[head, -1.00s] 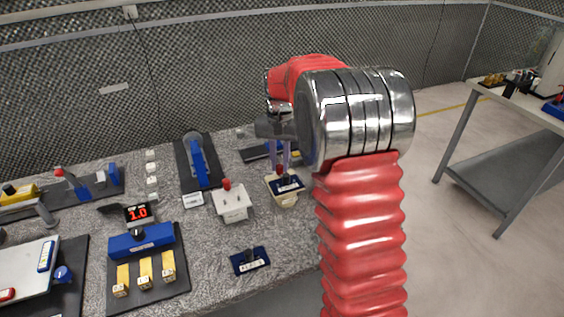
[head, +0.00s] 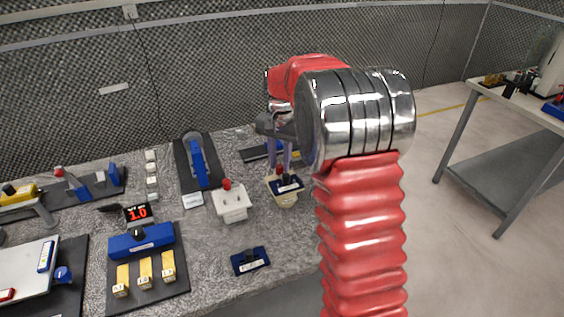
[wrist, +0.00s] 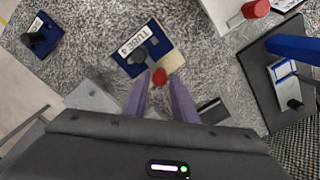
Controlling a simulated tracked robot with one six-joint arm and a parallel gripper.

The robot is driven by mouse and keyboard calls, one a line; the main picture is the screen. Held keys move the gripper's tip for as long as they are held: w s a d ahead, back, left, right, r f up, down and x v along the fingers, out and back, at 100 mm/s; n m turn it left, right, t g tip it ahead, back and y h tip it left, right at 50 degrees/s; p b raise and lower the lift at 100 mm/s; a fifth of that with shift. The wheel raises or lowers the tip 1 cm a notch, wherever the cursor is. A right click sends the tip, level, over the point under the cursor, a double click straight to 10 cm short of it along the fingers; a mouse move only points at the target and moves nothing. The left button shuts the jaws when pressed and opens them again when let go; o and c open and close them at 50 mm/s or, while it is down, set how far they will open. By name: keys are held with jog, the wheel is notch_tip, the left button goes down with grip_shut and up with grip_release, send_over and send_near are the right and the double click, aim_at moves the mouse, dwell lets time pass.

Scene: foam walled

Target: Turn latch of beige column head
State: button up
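The beige column head (head: 287,199) stands on the bench and carries a dark blue plate with a white label. In the wrist view the beige head (wrist: 172,58) shows beside that plate, whose label seems to read "TUBE 4". Its latch is a dark lever with a red tip (wrist: 159,76), which also shows in the head view (head: 281,179). My gripper (head: 280,163) is above the head, pointing down. In the wrist view its two fingers (wrist: 161,84) are apart, with the red tip at the gap between their ends. I cannot tell whether they touch it.
A white block with a red knob (head: 233,204) stands close on the left. A small dark blue fixture (head: 250,260) lies in front. A dark board with a blue lever (head: 199,165) is behind left. Bare bench surface lies around the front fixture.

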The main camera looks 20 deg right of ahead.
aim_at(280, 166)
jog(key=shift+o, duration=1.4)
jog(key=shift+f, duration=0.1)
notch_tip(280, 166, up, 14)
jog(key=shift+f, duration=0.15)
